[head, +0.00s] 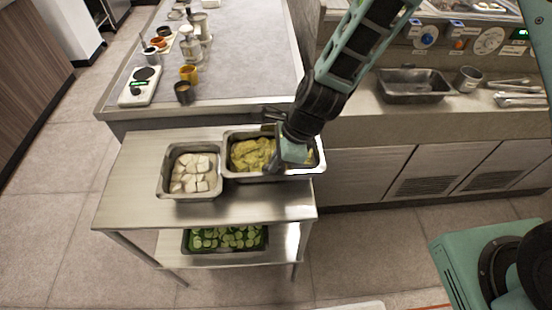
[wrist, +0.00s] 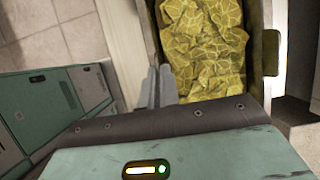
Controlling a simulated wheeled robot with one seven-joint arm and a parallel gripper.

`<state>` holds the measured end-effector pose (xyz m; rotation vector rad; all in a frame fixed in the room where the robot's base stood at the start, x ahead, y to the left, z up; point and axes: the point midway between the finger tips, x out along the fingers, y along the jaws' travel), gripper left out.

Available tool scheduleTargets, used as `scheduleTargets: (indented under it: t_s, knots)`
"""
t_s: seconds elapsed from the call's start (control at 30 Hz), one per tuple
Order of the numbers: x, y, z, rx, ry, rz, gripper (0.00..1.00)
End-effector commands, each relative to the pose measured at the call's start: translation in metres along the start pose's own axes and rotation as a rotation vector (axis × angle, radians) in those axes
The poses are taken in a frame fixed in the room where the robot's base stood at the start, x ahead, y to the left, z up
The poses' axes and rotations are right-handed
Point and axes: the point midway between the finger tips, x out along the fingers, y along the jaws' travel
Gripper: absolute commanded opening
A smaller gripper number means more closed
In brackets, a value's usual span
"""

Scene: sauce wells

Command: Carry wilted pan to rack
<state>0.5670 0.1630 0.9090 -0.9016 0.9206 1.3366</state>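The pan of wilted yellow-green leaves (head: 250,153) is at the right end of the steel rack's top shelf (head: 140,180), its right end reaching the shelf's edge. Whether it rests or hangs just above the shelf I cannot tell. My gripper (head: 284,150) is over the pan's right part and hides some of it. In the wrist view the leaves (wrist: 203,45) fill the pan, and my gripper's fingers (wrist: 157,86) are close together at the pan's rim, seemingly pinching it. The fingertips are partly hidden.
A pan of white blocks (head: 190,173) stands just left of the wilted pan. A pan of green slices (head: 225,240) is on the lower shelf. The counter (head: 235,60) behind holds cups and a scale (head: 140,85). An empty steel pan (head: 412,85) sits at right.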

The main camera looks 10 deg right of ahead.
Motion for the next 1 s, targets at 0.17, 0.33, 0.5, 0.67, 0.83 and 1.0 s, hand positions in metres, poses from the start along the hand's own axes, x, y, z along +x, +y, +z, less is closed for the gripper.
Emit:
scheduleTargets:
  t_s: [0.17, 0.33, 0.5, 0.67, 0.83, 1.0]
  knots:
    - [-0.0008, -0.0005, 0.0007, -0.001, -0.001, -0.002, 0.00]
    - [-0.0003, -0.0005, 0.0004, -0.001, -0.001, -0.002, 0.00]
    - [0.0016, -0.0005, -0.0003, -0.001, -0.001, -0.002, 0.00]
    - [0.0037, -0.0005, -0.0012, -0.001, -0.001, -0.002, 0.00]
    - [0.0061, -0.0004, -0.0024, 0.000, 0.000, -0.001, 0.00]
    - [0.0075, -0.0002, -0.0031, 0.000, 0.000, -0.001, 0.00]
